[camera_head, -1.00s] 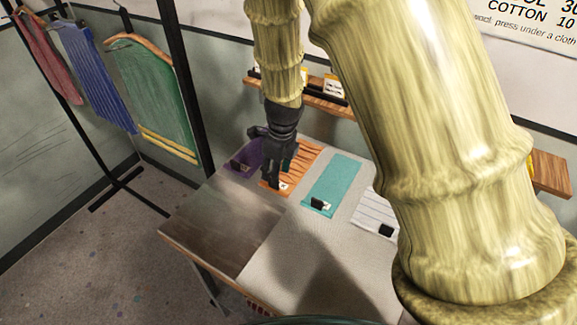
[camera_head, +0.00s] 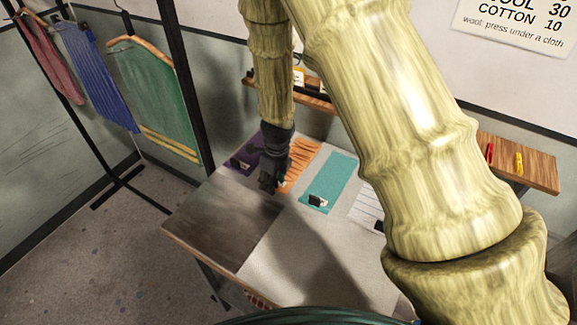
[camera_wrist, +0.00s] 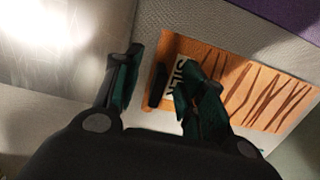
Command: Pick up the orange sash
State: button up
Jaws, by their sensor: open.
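The orange sash (camera_head: 304,155) lies flat on the table, with dark wavy stripes, and shows behind and to the right of my gripper (camera_head: 268,184). In the wrist view the sash (camera_wrist: 270,88) fills the upper right. A dark clip with a white tag reading "SILK" (camera_wrist: 180,75) sits at its near end. My gripper (camera_wrist: 155,88) is open and empty. Its right finger overlaps the tagged end of the sash in the picture, and its left finger is over the bare table. I cannot tell the height of the fingers above the table. My arm hides part of the sash in the head view.
A purple cloth (camera_head: 245,158) lies left of the sash, a teal cloth (camera_head: 329,180) and a white striped cloth (camera_head: 368,208) to its right, with dark clips. The table (camera_head: 225,215) is clear in front. A wall shelf (camera_head: 525,165) and a rack with hanging clothes (camera_head: 155,95) stand around.

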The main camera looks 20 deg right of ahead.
jog(key=shift+s+r, duration=0.2)
jog(key=shift+s, duration=0.05)
jog(key=shift+w+f, duration=0.15)
jog(key=shift+w, duration=0.05)
jog(key=c, duration=0.8)
jog(key=shift+s, duration=0.1)
grip_shut()
